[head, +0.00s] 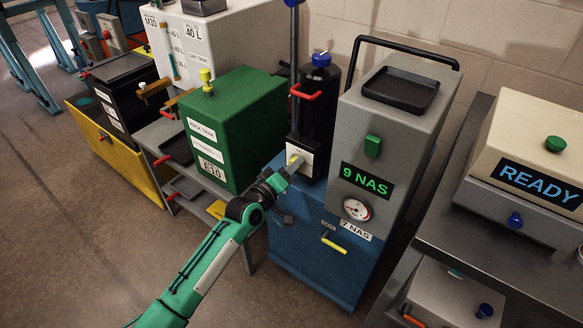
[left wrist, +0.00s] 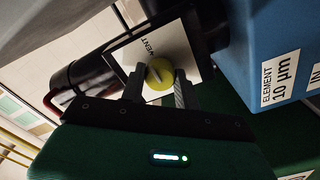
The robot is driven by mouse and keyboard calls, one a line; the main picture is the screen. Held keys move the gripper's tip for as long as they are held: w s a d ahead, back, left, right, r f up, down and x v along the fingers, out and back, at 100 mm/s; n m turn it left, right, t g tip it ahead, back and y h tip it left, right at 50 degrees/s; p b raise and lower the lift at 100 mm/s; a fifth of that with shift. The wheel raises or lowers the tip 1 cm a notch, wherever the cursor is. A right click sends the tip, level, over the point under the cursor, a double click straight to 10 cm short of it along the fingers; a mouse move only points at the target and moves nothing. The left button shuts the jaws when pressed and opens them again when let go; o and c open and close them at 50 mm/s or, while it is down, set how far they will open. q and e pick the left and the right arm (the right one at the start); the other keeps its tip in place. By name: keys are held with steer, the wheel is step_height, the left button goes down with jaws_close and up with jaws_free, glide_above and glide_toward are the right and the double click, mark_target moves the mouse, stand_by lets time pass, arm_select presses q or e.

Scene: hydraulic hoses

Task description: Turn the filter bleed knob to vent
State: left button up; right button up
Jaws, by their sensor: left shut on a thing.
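The yellow round bleed knob (head: 293,160) sits on a white labelled plate (head: 304,164) at the foot of the black filter housing (head: 319,95). In the left wrist view the knob (left wrist: 160,74) shows a pale line across its face. The lettering on the plate (left wrist: 186,42) is partly hidden and seems to end in "ENT". My left gripper (head: 284,172) reaches the knob from the front left. In the left wrist view its fingers (left wrist: 158,88) are shut on the knob, one on each side. My right gripper is out of view.
A green tank (head: 232,125) stands close left of my gripper. A grey unit reading "9 NAS" (head: 366,181) with a gauge stands to the right, above a blue cabinet (head: 297,248) with a yellow handle (head: 331,243). A "READY" box (head: 539,184) is at far right. Floor at front left is clear.

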arm_select(q)
steer(key=shift+f+m, duration=0.15)
steer(key=shift+m, duration=0.25)
steer(key=o, duration=1)
steer(key=v, duration=1.4)
